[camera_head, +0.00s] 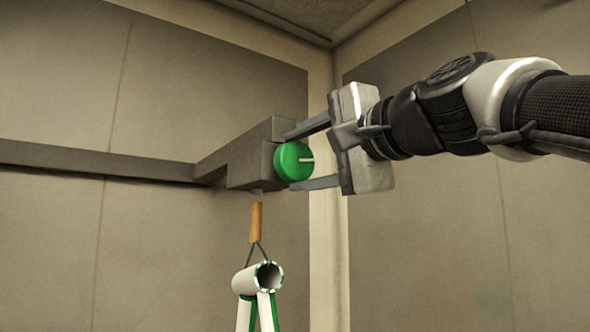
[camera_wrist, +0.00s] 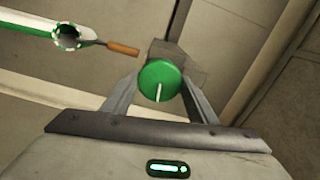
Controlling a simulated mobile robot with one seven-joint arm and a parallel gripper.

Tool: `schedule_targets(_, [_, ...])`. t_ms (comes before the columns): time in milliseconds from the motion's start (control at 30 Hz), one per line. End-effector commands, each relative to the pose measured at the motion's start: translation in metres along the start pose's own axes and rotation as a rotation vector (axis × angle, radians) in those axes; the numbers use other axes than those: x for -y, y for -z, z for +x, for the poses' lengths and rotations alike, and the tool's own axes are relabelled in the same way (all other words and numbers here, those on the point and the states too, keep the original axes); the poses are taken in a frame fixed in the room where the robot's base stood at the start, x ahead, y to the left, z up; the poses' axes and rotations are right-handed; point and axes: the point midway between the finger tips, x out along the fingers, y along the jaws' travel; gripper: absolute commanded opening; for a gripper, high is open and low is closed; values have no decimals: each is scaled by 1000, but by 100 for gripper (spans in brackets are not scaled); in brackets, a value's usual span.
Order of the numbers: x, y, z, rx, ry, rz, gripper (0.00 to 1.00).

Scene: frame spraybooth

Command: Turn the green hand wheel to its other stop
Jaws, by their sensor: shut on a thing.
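The green hand wheel (camera_head: 292,161) is a round disc with a white line on its face, mounted on the end of a grey block. In the head view the white line points right; in the wrist view the wheel (camera_wrist: 160,76) shows its line pointing down. My gripper (camera_head: 300,160) comes from the right with one finger above the wheel and one below. In the wrist view my gripper (camera_wrist: 160,85) has a finger on each side of the wheel, shut on it. The exact finger contact is partly hidden behind the wheel.
The grey block (camera_head: 250,167) sits on a rail (camera_head: 95,161) along the wall. Below it an orange-brown rod (camera_head: 256,222) carries a hanging white and green frame (camera_head: 245,281), also visible in the wrist view (camera_wrist: 28,27). Panelled walls meet in a corner behind the wheel.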

Motion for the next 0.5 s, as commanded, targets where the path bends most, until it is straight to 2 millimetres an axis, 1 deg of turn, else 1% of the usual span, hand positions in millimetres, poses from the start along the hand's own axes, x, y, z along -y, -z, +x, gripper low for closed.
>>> schedule_targets(500, [1,0,0,0,-3,492,31])
